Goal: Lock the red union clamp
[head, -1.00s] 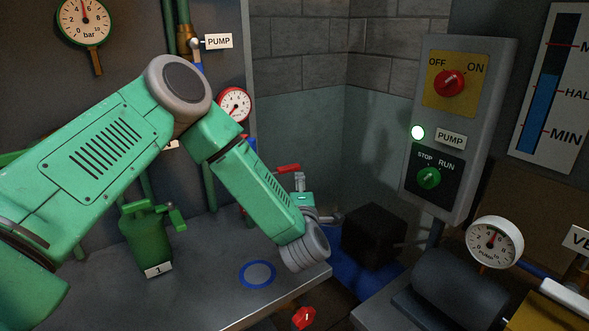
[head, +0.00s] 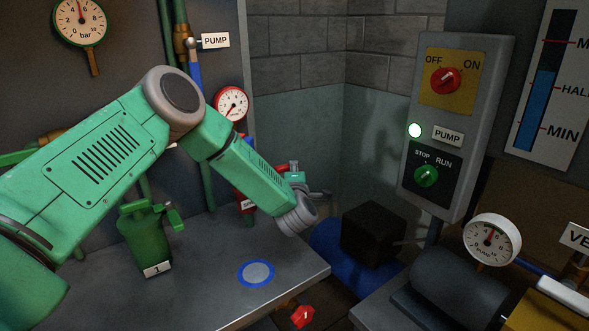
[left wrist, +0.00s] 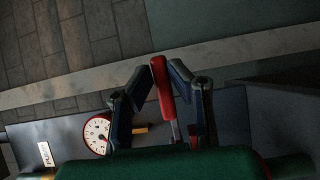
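A red lever handle (left wrist: 162,85) stands between the two fingers of my left gripper (left wrist: 160,70) in the left wrist view. The gripper is open, with a visible gap on the left of the handle; the right finger is very close to it, and I cannot tell whether it touches. In the head view my left gripper (head: 316,193) is beyond the far edge of the bench, largely hidden by my wrist. A little red (head: 294,163) shows beside it, probably the handle. The clamp body is not clearly visible. My right gripper is not in view.
A green canister labelled 1 (head: 145,235) and a blue-ringed disc (head: 256,272) are on the grey bench (head: 215,285). A red-rimmed gauge (head: 231,104) is behind my arm. A control box (head: 455,130) and a dark motor block (head: 374,233) are to the right.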

